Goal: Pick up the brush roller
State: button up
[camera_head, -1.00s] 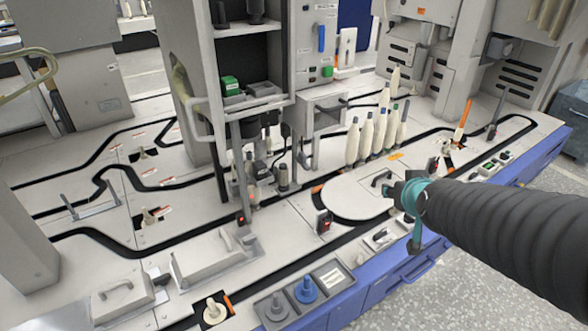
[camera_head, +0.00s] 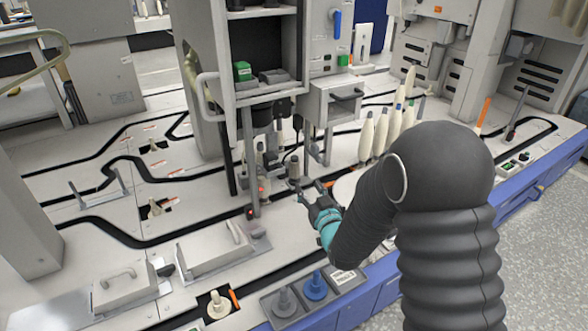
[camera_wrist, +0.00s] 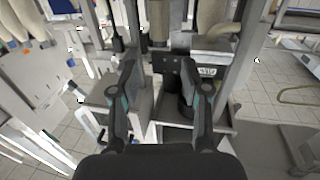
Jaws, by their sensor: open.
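My gripper (camera_head: 312,188) is open and empty, with its two fingers spread toward the central machine column. It also shows in the wrist view (camera_wrist: 158,78), with a gap between the fingers and dark machine parts beyond. I cannot say for sure which thing is the brush roller. A small cluster of upright grey and dark cylinders stands under the column, left of my gripper; one is a grey cylinder (camera_head: 294,166). None of them is between my fingers, as far as the views show. My arm hides part of the round white plate (camera_head: 345,186).
Several white bobbins (camera_head: 382,132) stand behind my gripper. A thin post (camera_head: 251,165) with a red light stands left of it. White covers (camera_head: 207,252) lie front left.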

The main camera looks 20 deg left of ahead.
aim_at(296, 165)
jog(key=x, duration=1.3)
jog(key=shift+r, duration=0.1)
grip_shut()
